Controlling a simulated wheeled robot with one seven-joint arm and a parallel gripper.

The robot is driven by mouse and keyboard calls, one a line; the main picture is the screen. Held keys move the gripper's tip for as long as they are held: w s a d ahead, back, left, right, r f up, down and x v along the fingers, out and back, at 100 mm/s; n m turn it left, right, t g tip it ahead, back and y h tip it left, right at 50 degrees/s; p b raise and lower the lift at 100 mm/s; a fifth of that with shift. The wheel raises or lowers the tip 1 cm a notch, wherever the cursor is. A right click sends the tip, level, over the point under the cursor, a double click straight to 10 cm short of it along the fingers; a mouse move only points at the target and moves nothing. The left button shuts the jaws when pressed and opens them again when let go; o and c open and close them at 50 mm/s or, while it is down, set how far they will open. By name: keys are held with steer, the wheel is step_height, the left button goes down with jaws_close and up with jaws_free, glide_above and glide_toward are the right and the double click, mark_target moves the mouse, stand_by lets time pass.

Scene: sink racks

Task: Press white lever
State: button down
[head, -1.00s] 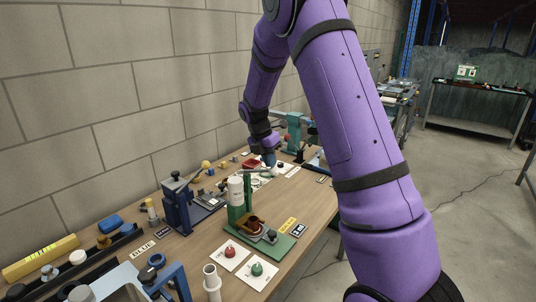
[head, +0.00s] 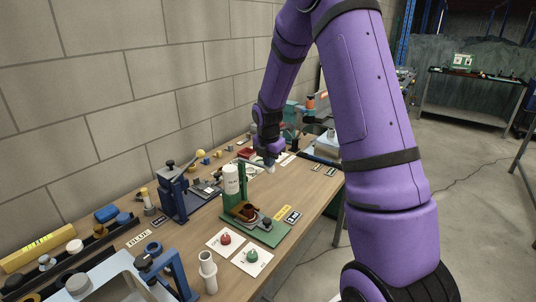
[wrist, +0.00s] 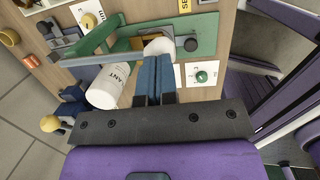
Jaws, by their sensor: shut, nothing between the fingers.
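The white lever is a grey bar with a white rounded end (wrist: 158,46) on a green stand with a white bottle, which is labelled in part "LANT" (wrist: 108,87). In the head view the bottle (head: 231,179) and the green base (head: 262,231) stand mid-bench. My gripper (wrist: 157,58) is shut and empty, its blue fingertips right at the lever's white end in the wrist view; whether they touch it I cannot tell. In the head view my gripper (head: 269,163) is above and to the right of the bottle, and the lever is partly hidden there.
A red button (head: 225,239) and a green button (head: 252,255) sit on white cards in front of the stand. A blue press (head: 175,193) stands to its left. A white pipe (head: 208,271) is near the front. The block wall runs behind the bench.

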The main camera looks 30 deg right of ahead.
mark_target(272, 170)
steer(key=shift+s+d+f+t, duration=0.1)
steer(key=shift+s+f+t, duration=0.15)
steer(key=shift+f+t, duration=0.45)
steer(key=shift+s+f, duration=0.15)
steer(key=shift+f, duration=1.6)
steer(key=shift+s+f, duration=0.15)
steer(key=shift+s, duration=0.05)
steer(key=shift+g, duration=0.3)
